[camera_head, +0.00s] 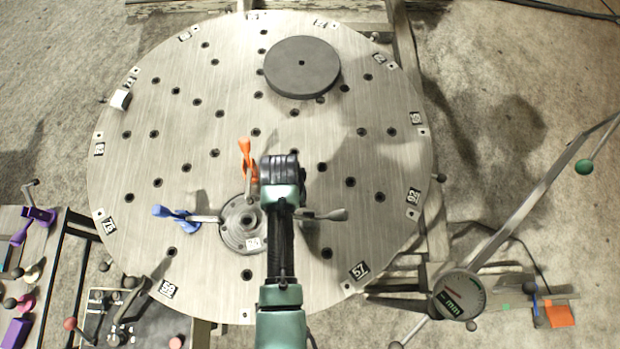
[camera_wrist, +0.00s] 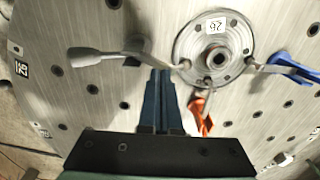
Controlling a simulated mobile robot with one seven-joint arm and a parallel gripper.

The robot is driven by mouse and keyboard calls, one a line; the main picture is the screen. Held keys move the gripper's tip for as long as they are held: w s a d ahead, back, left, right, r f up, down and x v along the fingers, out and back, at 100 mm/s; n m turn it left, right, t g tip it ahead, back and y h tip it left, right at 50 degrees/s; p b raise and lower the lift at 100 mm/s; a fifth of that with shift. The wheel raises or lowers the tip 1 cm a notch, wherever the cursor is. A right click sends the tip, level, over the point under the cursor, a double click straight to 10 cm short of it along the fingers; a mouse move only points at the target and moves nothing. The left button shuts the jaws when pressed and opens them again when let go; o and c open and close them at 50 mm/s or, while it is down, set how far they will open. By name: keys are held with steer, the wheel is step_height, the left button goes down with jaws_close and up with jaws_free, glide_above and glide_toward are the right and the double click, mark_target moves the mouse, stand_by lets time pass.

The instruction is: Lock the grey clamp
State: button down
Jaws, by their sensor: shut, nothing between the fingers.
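The grey clamp (camera_head: 332,214) is on the round plate, its lever pointing right from the numbered hub (camera_head: 242,224) in the head view. In the wrist view the grey clamp (camera_wrist: 95,56) points left from the hub (camera_wrist: 213,52), with a broad flat handle end. My gripper (camera_wrist: 161,73) is shut and empty, its fingertips beside the grey clamp's inner end near the hub. I cannot tell whether they touch it. In the head view my arm hides the fingers and part of the clamp.
A blue clamp (camera_head: 175,213) points left from the hub and an orange clamp (camera_head: 246,155) points away from me. A dark disc (camera_head: 302,67) lies on the far part of the round plate (camera_head: 200,130). A dial gauge (camera_head: 460,294) stands at the right.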

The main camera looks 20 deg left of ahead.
steer(key=shift+f, duration=0.15)
stand_by(0.5)
steer(key=shift+s+a+f+b, duration=0.1)
steer(key=shift+a+f+b, duration=0.05)
steer(key=shift+f+b, duration=0.7)
steer(key=shift+a+f+b, duration=0.15)
steer(key=shift+f+b, duration=0.4)
steer(key=shift+f, duration=0.55)
steer(key=shift+r, duration=0.1)
step_height(320, 180, up, 7)
steer(key=p, duration=0.7)
steer(key=shift+r+p, duration=0.1)
steer(key=shift+p, duration=0.2)
